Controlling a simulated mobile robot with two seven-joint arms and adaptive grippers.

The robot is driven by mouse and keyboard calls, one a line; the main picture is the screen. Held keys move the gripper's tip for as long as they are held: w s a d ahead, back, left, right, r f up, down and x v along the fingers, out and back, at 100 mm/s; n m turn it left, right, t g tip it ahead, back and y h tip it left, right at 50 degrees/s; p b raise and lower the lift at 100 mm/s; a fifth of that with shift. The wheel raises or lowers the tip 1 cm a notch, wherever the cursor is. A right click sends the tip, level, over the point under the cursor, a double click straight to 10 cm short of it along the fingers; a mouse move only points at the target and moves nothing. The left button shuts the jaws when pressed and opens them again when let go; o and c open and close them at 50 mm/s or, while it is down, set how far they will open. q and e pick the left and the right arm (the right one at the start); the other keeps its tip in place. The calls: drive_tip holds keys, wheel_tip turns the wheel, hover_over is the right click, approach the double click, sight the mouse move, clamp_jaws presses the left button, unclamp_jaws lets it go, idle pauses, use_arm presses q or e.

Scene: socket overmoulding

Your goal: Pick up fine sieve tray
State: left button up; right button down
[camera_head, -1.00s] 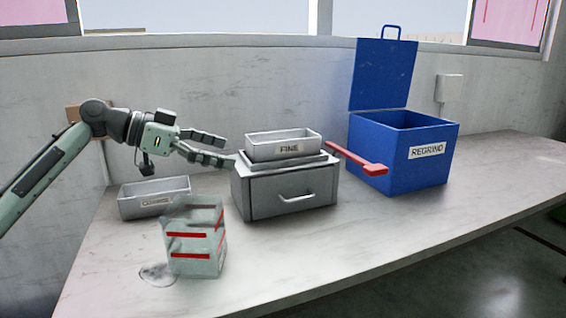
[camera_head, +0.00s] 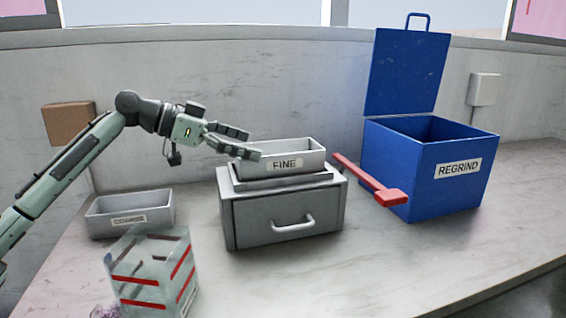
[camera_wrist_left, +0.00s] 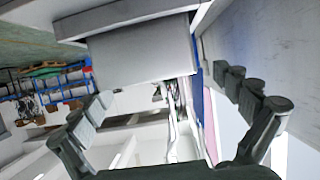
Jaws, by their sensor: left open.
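The fine sieve tray (camera_head: 282,163) is a grey open tray labelled FINE. It sits on top of a grey drawer unit (camera_head: 285,218) in the middle of the head view. My left gripper (camera_head: 252,145) is open, with its fingertips at the tray's left end, one finger higher than the other. In the left wrist view the open fingers (camera_wrist_left: 165,88) spread to either side of a grey box end (camera_wrist_left: 143,50) that appears to be the tray. I cannot tell whether a finger touches it. My right gripper is not in view.
A second grey tray (camera_head: 131,213) stands left on the table. A clear box with red stripes (camera_head: 152,277) is in front. The front right table is clear.

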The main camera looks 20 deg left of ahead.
sight(278, 152)
use_arm(q)
drive_tip(key=x, duration=0.5)
drive_tip(key=shift+s+d, duration=0.25)
drive_tip(key=shift+d, duration=0.3)
drive_tip(key=shift+w+d+f+p, duration=0.15)
drive_tip(key=shift+w+d+p, duration=0.1)
drive_tip(key=shift+d+p, duration=0.05)
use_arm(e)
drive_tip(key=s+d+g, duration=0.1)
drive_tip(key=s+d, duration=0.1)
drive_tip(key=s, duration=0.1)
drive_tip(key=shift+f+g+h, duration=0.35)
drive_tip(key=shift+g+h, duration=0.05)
use_arm(q)
drive_tip(key=c, duration=1.4)
drive_tip(key=shift+c, duration=0.5)
drive_tip(key=shift+c, duration=0.2)
